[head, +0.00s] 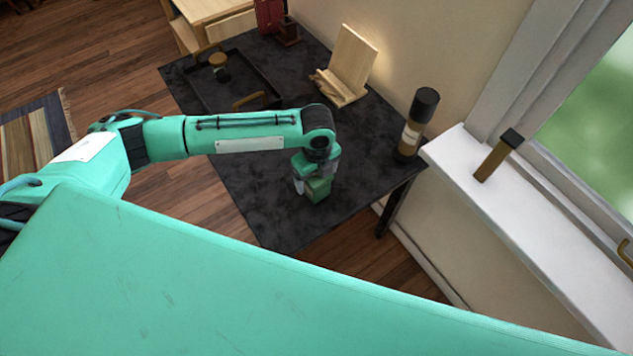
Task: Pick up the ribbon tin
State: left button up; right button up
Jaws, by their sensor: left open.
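My left gripper (313,180) reaches down over the dark table (260,205) near its front right part. It is open. A small dark green block-like thing (319,190) shows right at its fingers and looks like the ribbon tin. The gripper and wrist cover its upper part, so I cannot tell whether the fingers touch it or stand around it. It appears to rest on the table top. My right gripper is not in view.
A wooden stand (353,62) stands at the back. A dark bottle (412,125) with a pale label stands at the right edge, near the white windowsill (530,225). The table's front is clear.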

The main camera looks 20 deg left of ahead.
pick_arm(q)
jog(key=shift+f, duration=0.7)
jog(key=c, duration=1.1)
jog(key=shift+r, duration=0.15)
